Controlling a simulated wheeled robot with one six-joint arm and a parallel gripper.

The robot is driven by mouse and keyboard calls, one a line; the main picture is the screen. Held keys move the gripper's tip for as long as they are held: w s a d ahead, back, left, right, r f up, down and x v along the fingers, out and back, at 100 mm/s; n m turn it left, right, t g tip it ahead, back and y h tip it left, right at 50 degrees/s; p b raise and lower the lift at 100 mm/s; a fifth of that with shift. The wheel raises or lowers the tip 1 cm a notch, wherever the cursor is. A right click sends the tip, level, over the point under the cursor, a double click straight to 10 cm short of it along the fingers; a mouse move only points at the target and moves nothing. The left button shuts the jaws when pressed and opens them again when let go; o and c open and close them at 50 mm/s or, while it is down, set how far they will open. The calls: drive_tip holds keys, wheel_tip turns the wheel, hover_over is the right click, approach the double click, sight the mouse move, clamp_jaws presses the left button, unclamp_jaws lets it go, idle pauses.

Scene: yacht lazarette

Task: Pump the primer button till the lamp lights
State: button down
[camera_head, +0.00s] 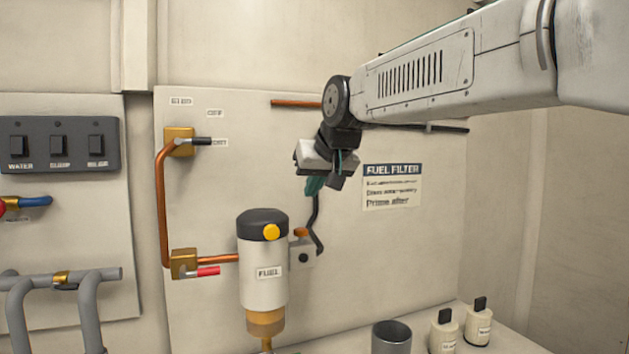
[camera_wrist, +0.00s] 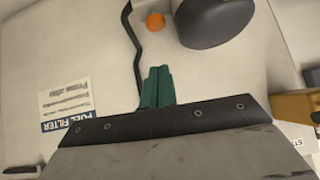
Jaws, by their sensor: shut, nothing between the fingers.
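The fuel filter (camera_head: 264,275) has a white body labelled FUEL and a dark cap; the cap (camera_wrist: 215,20) shows at the top of the wrist view. A yellow round button (camera_head: 271,232) sits on the cap's front. Beside the filter, a small grey box (camera_head: 302,248) has a dark round spot and an orange piece (camera_head: 301,232) on top; an orange disc (camera_wrist: 155,21) shows in the wrist view. I cannot tell which part is the lamp, and see no clear glow. My gripper (camera_head: 315,186) is shut and empty, above and right of the filter; its green fingers (camera_wrist: 157,86) touch each other.
A black cable (camera_head: 316,222) runs close below my gripper. Copper pipe (camera_head: 163,210) with valves stands left of the filter. A grey cup (camera_head: 391,338) and two small bottles (camera_head: 443,330) (camera_head: 478,323) stand at lower right. The FUEL FILTER notice (camera_head: 391,187) is on the panel.

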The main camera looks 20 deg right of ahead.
hover_over(304, 230)
drive_tip(key=f, duration=0.4)
drive_tip(key=shift+s+d+f, duration=0.1)
drive_tip(key=shift+s+d, duration=0.05)
drive_tip(key=shift+s, duration=0.25)
wheel_tip(304, 230, down, 2)
drive_tip(key=shift+s+f, duration=0.1)
drive_tip(key=shift+f, duration=0.55)
drive_tip(key=shift+f, duration=1.05)
